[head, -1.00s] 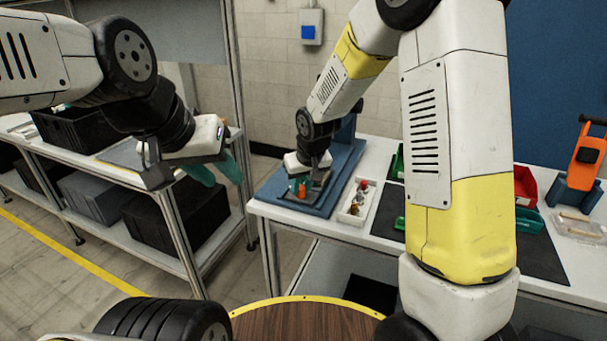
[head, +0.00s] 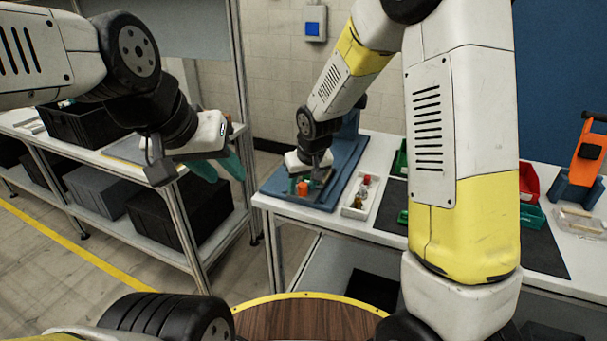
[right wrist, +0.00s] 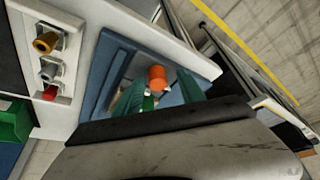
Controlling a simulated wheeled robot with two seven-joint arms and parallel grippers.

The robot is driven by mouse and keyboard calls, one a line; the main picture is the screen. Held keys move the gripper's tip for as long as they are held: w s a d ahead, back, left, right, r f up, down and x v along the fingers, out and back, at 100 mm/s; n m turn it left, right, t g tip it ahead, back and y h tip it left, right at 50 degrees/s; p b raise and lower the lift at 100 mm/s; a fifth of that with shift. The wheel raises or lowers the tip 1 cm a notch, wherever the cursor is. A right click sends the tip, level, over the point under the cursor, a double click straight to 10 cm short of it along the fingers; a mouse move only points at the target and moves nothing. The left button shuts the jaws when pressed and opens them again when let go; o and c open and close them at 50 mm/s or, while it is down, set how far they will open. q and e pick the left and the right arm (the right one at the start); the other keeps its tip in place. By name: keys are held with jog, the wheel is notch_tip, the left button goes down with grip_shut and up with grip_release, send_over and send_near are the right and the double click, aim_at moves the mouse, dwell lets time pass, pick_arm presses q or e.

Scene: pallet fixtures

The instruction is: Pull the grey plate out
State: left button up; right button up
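My right gripper (right wrist: 160,98) is low over the blue fixture (right wrist: 107,75) on the white table. Its teal fingers stand apart, with an orange cylinder (right wrist: 157,77) showing in the gap between them, slightly beyond the tips. A small bright green part (right wrist: 148,103) also shows between the fingers. In the head view the orange cylinder (head: 303,188) is beside a teal finger on the blue fixture (head: 325,205). I cannot clearly make out the grey plate; the gripper hides much of the fixture. My left gripper (head: 218,168) hangs by the shelf, its teal fingers apart and empty.
A white tray (head: 350,211) with small fittings stands right of the fixture. Green and red bins (head: 528,182) and an orange device (head: 587,155) in a blue stand are further right. The shelf (head: 188,210) with black boxes is left. Floor lies between shelf and table.

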jog(key=v, duration=0.7)
jog(key=shift+s+r, duration=0.15)
jog(key=shift+r, duration=0.2)
jog(key=s+d+r+m, duration=0.1)
jog(key=s+d+r, duration=0.3)
jog(key=s, duration=0.3)
jog(key=s+d+r+m+t, duration=0.1)
jog(key=s+d+r, duration=0.3)
jog(key=s, duration=0.3)
jog(key=s+d+r+m+t, duration=0.1)
jog(key=s+d+r+m, duration=0.1)
jog(key=s+d+r, duration=0.2)
jog(key=s+d, duration=0.2)
jog(key=s, duration=0.1)
jog(key=shift+d+r, duration=0.15)
jog(key=shift+r, duration=0.15)
dwell(1.7)
